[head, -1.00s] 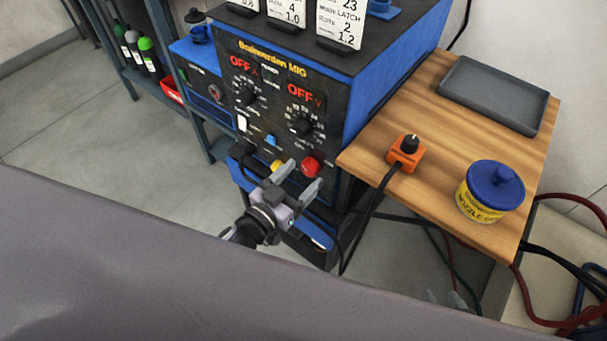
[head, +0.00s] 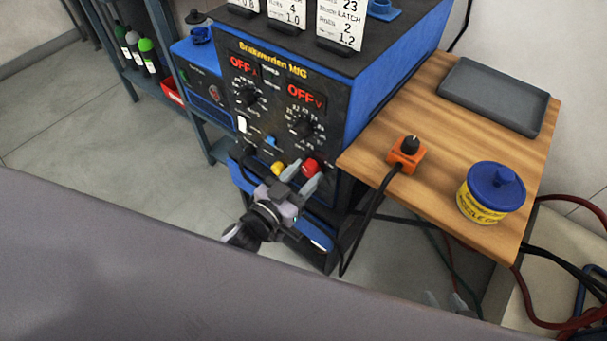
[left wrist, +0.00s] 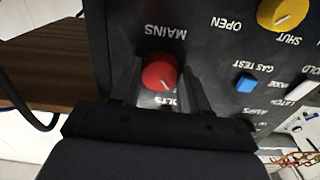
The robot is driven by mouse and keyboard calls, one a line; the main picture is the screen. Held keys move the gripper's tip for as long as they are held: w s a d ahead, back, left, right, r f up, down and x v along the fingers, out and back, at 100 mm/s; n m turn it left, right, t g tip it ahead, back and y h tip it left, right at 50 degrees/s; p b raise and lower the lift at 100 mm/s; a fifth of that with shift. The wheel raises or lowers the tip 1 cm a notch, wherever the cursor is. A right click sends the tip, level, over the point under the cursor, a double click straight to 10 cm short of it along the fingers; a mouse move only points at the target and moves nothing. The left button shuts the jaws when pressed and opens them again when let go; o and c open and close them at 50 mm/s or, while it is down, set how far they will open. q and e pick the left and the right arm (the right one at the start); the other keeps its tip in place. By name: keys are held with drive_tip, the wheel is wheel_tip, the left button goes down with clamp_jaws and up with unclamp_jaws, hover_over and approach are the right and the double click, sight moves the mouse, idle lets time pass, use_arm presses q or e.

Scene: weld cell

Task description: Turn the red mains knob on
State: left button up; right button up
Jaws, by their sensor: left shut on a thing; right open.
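The red mains knob (head: 310,166) is on the lower right of the welder's (head: 285,110) black front panel. It also shows in the left wrist view (left wrist: 160,71), upside down, under the MAINS label with a pale pointer mark. My left gripper (head: 297,172) is at the panel, its fingers on either side of the knob and shut on it. They partly hide the knob in the head view. Both panel displays read OFF in red. My right gripper (head: 446,300) shows only as two grey fingertips, apart, at the lower right, far from the knob.
A yellow knob (head: 277,167) and a blue button (head: 270,141) sit close by on the panel. Right of the welder, a wooden table (head: 440,125) holds an orange box with a black knob (head: 406,153), a blue-lidded tub (head: 490,192) and a grey tray (head: 495,95).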

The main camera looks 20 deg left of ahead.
use_arm(q)
drive_tip(key=m, duration=0.4)
drive_tip(key=shift+m, duration=0.3)
drive_tip(key=m+b, duration=0.1)
drive_tip(key=m, duration=0.3)
drive_tip(key=m+b, duration=0.1)
drive_tip(key=m, duration=0.4)
drive_tip(key=shift+a, duration=0.1)
drive_tip(key=shift+m+b, duration=0.45)
drive_tip(key=shift+m, duration=1.45)
drive_tip(key=o, duration=1)
drive_tip(key=shift+r, duration=0.1)
drive_tip(key=shift+o, duration=0.2)
drive_tip(key=v, duration=0.7)
